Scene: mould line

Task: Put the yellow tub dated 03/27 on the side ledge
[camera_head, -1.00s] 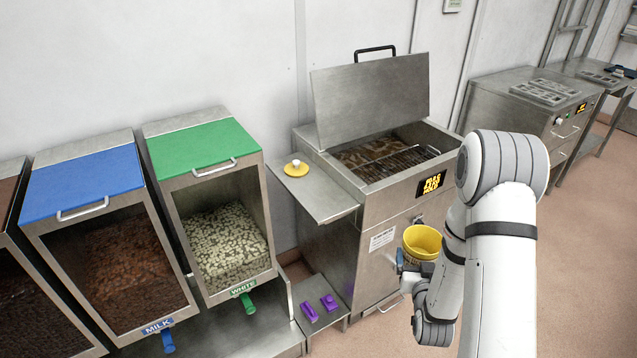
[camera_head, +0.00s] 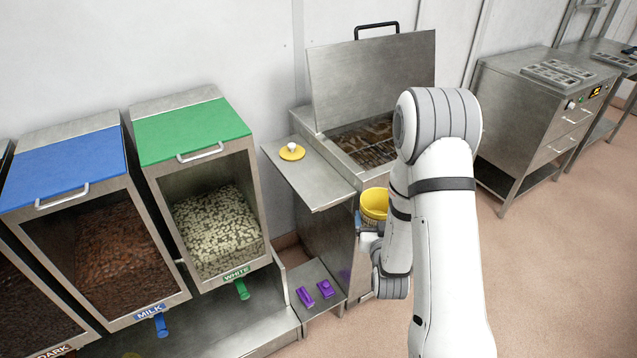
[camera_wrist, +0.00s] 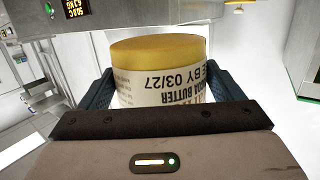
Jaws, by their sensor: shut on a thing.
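The yellow tub (camera_head: 374,205) is in my gripper (camera_head: 366,232), in front of the steel tank and partly behind my arm. In the wrist view the tub (camera_wrist: 158,85) sits between the two dark blue fingers of my gripper (camera_wrist: 160,92), and its label reads "03/27" and "BUTTER", upside down. The gripper is shut on it. The side ledge (camera_head: 322,190) is the steel shelf on the tank's left side, up and to the left of the tub. A yellow lid with a white knob (camera_head: 292,152) lies on the ledge's back part; its front part is bare.
The steel tank (camera_head: 335,235) has its cover raised and a wire rack over dark contents. Milk and white chocolate bins (camera_head: 215,195) stand at left. Two purple items (camera_head: 316,292) lie on a low steel shelf (camera_head: 336,300). A steel cabinet (camera_head: 530,110) is at right.

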